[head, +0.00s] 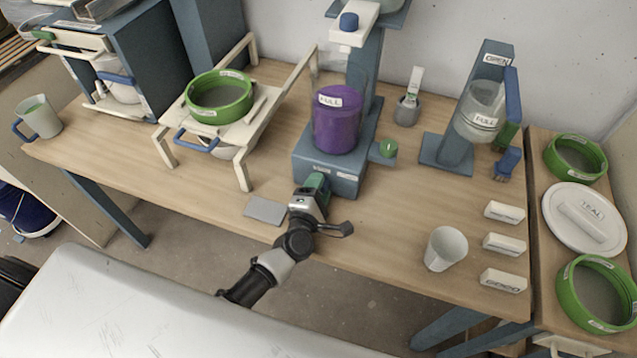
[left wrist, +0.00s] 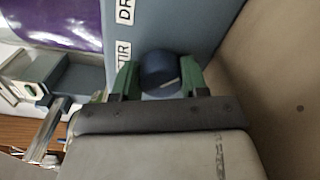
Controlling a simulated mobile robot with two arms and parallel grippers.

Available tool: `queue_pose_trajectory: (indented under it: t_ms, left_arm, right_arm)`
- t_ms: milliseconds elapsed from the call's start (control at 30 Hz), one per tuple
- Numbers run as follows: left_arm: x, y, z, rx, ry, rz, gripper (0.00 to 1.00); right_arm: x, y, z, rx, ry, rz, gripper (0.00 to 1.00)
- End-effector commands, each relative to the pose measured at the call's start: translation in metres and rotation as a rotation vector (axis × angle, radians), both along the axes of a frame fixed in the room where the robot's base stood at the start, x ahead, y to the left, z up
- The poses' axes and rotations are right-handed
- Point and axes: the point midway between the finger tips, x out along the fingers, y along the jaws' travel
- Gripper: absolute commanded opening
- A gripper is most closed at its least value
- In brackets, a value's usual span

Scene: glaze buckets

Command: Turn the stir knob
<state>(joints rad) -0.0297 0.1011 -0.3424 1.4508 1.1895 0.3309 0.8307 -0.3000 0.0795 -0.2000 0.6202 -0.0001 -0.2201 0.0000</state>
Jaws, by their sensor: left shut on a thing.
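The mixer's blue-grey base (head: 330,172) stands at the middle of the bench with a clear vessel of purple glaze (head: 337,122) labelled "FULL" on it. In the left wrist view the stir knob (left wrist: 160,70) is a round dark blue knob on the base's front face, beside a partly cut-off label ending in "TIR". My left gripper (head: 318,182) is at the front of the base, with the knob hidden by it in the head view. In the left wrist view its green fingers (left wrist: 158,80) are shut on the knob, one on each side. My right gripper is not in view.
A white cup (head: 446,249) and several white labelled blocks (head: 504,244) stand on the right. A grey plate (head: 266,211) lies left of my gripper. A green sieve ring (head: 219,97) sits on a stand further left. A green knob (head: 387,149) sticks out of the base's right side.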

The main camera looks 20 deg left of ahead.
Motion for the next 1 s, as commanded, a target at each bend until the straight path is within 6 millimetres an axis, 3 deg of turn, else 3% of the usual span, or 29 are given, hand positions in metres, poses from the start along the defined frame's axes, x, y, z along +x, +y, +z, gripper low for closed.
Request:
queue_pose_trajectory:
  t_ms: [500, 1000]
  left_arm:
    - [0.000, -0.001, -0.001, 0.311, -0.008, -0.002, 0.20]
    - [0.000, -0.001, -0.002, 0.358, -0.011, -0.003, 0.20]
  right_arm:
    - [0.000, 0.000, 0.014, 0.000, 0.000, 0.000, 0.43]
    - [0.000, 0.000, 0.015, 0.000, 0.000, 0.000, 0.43]
